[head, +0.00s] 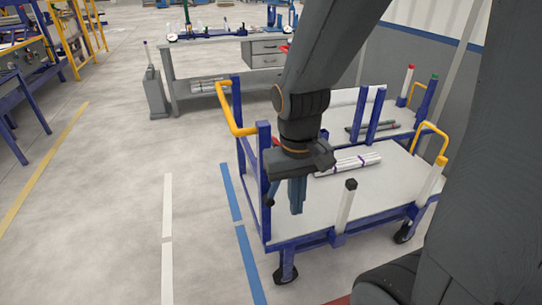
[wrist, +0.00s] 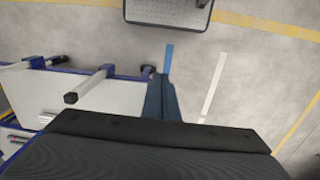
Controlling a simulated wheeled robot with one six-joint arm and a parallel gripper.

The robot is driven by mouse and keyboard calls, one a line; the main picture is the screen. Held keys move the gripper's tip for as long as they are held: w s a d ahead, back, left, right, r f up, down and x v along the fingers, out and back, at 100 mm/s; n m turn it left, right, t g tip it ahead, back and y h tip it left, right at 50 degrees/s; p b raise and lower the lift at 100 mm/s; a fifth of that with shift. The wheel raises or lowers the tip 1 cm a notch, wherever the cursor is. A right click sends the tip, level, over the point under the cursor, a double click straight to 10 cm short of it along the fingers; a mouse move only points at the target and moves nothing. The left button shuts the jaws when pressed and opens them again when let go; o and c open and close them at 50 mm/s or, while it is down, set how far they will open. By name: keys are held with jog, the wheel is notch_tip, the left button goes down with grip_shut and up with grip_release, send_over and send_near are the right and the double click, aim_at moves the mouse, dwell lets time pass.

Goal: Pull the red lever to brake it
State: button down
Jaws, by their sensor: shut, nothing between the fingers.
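My gripper (head: 297,208) points down over the near left part of the blue-framed cart (head: 310,222) in the head view. Its fingers are together and hold nothing. In the wrist view the shut fingers (wrist: 160,78) show at the middle, beside the cart's white deck. I cannot make out a red lever with certainty. A small red piece (head: 284,48) shows beside my arm near the back workbench, partly hidden. Another red strip (head: 341,300) shows at the bottom edge, mostly cut off. My gripper is apart from both.
White pipes (head: 348,165) lie on the cart deck. Its yellow handle (head: 231,108) and a black-capped post (head: 346,202) stand up near my gripper. A red-topped post (head: 408,79) rises behind. A grey workbench (head: 235,62) stands at the back.

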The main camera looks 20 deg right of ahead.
jog(key=w+a+r+m+t+h+p, duration=0.1)
jog(key=w+r+p, duration=0.2)
jog(key=w, duration=0.2)
jog(key=w+a+r+m+t+h+p, duration=0.1)
jog(key=w+a+r+h+p, duration=0.1)
jog(key=w, duration=0.3)
jog(key=w+a+r+t+h+p, duration=0.1)
jog(key=w+r+p, duration=0.2)
jog(key=w+p, duration=0.1)
jog(key=shift+w+a+r+m+h, duration=0.2)
jog(key=shift+w+r+m+h, duration=0.2)
jog(key=shift+w, duration=0.1)
jog(key=shift+f, duration=0.1)
jog(key=p+x, duration=0.2)
jog(key=x, duration=0.8)
jog(key=shift+d, duration=0.1)
